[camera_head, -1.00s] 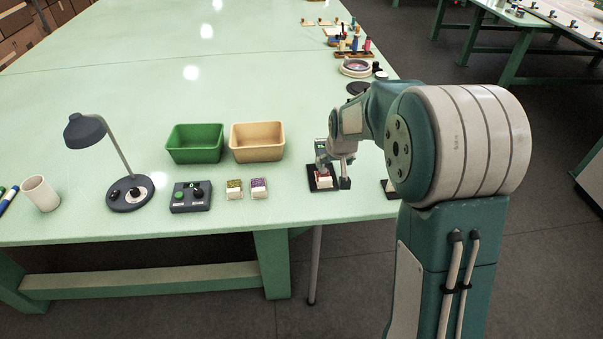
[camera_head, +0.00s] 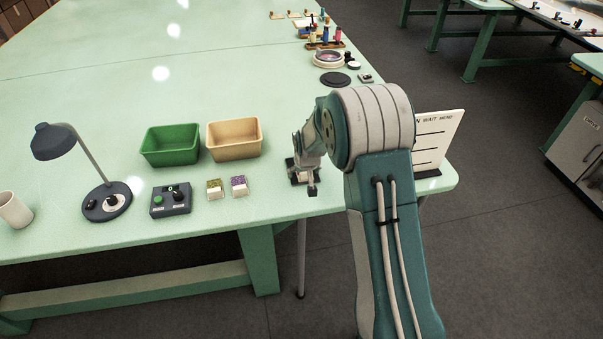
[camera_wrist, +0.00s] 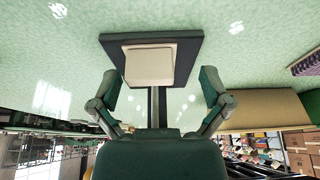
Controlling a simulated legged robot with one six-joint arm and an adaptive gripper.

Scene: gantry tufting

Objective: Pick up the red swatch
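In the wrist view, a cream-sided block (camera_wrist: 149,66) sits on a dark square stand (camera_wrist: 188,42). No red face shows on it, so I cannot tell that it is the red swatch. My gripper (camera_wrist: 160,84) is open, with one finger on each side of the block and visible gaps. In the head view, my gripper (camera_head: 305,184) is low over the dark stand (camera_head: 291,163) near the table's front edge. My wrist and fingers hide most of the stand and what is on it.
Two swatches, one olive-topped (camera_head: 215,189) and one purple-topped (camera_head: 239,186), stand left of my gripper. A control box (camera_head: 170,200), a green bin (camera_head: 170,146), a tan bin (camera_head: 234,140) and a lamp (camera_head: 107,203) are farther left. A white board (camera_head: 437,140) stands right of my arm.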

